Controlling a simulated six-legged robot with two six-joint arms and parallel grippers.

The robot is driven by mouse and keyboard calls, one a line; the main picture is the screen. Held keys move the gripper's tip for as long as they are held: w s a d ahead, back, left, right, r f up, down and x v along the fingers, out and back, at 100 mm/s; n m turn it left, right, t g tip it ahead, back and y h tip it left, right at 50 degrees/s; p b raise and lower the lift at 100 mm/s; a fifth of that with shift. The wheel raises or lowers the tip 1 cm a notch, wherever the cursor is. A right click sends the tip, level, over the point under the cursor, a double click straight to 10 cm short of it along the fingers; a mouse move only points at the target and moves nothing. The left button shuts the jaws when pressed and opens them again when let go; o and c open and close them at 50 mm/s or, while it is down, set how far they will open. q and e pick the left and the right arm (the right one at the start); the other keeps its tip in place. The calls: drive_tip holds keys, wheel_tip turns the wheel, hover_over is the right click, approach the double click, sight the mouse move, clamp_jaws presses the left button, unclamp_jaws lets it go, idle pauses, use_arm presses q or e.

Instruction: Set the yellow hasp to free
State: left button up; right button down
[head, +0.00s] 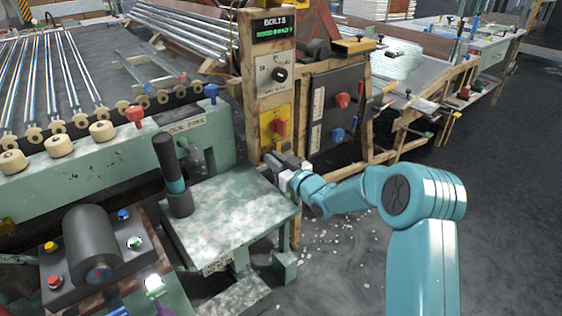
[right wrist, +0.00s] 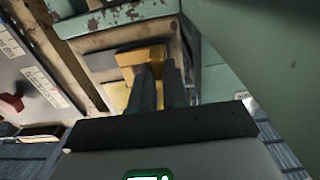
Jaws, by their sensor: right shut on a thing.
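A yellow hasp (right wrist: 135,57) shows in the right wrist view, on a worn wooden and metal frame. My right gripper (right wrist: 158,70) is shut on it, with the dark fingers close together over its right part. In the head view my right gripper (head: 272,160) is low at the wooden post, below the yellow panel (head: 269,124) with a red knob. There I cannot make out the hasp behind the gripper. My left gripper is not in view.
The post (head: 247,75) carries a BOLTS display (head: 277,32) and a dark dial (head: 279,74). A dark panel (head: 338,105) with red and blue knobs stands to its right. A green table (head: 225,215) with a dark upright cylinder (head: 165,155) lies left of my arm. Floor at right is clear.

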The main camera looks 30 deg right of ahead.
drive_tip(key=shift+a, duration=0.25)
drive_tip(key=c, duration=1.1)
unclamp_jaws()
drive_tip(key=shift+a+r, duration=0.1)
drive_tip(key=shift+a, duration=0.05)
drive_tip(key=shift+w, duration=0.1)
drive_tip(key=s, duration=0.5)
drive_tip(key=s+d+p, duration=0.1)
drive_tip(key=s, duration=1)
drive_tip(key=shift+s+d, duration=0.15)
drive_tip(key=shift+d, duration=0.15)
